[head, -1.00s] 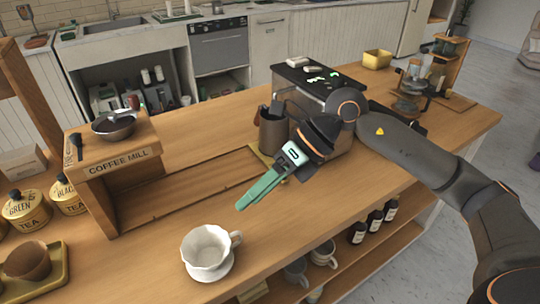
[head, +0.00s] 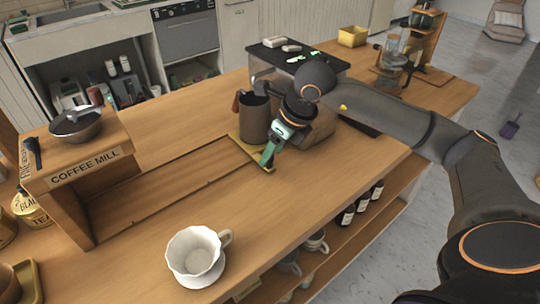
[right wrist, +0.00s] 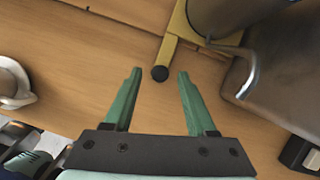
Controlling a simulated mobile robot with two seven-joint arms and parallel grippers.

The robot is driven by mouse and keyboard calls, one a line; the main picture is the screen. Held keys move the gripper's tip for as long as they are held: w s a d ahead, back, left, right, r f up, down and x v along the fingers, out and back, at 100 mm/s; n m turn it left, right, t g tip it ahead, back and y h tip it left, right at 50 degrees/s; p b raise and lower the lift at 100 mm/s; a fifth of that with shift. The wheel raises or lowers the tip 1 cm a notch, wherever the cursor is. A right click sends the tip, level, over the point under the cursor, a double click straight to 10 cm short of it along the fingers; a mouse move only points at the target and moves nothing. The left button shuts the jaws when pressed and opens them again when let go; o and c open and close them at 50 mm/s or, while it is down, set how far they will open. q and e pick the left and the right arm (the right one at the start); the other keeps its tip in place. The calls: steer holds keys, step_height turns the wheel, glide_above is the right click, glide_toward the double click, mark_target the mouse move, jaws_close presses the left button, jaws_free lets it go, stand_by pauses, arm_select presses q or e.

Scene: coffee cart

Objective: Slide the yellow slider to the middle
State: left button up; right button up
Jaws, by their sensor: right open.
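The yellow slider (head: 249,153) is a flat yellow bar at the right end of the recessed track (head: 165,190) in the wooden counter. A dark metal pitcher (head: 254,118) stands on or right at it. In the right wrist view the slider (right wrist: 171,42) ends in a round black knob (right wrist: 160,73). My right gripper (head: 268,158) is by the slider's near end. Its green fingers are open, with the knob between the fingertips (right wrist: 160,76) in the picture and no visible contact. My left gripper is out of view.
A white cup (head: 196,255) stands at the counter's front edge. The coffee mill stand (head: 90,170) is at the track's left end. A grey metal machine (right wrist: 283,75) is close on the right of my gripper. The track between slider and stand is clear.

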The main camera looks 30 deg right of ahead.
steer(key=shift+x, duration=1.15)
jaws_close()
stand_by(0.6)
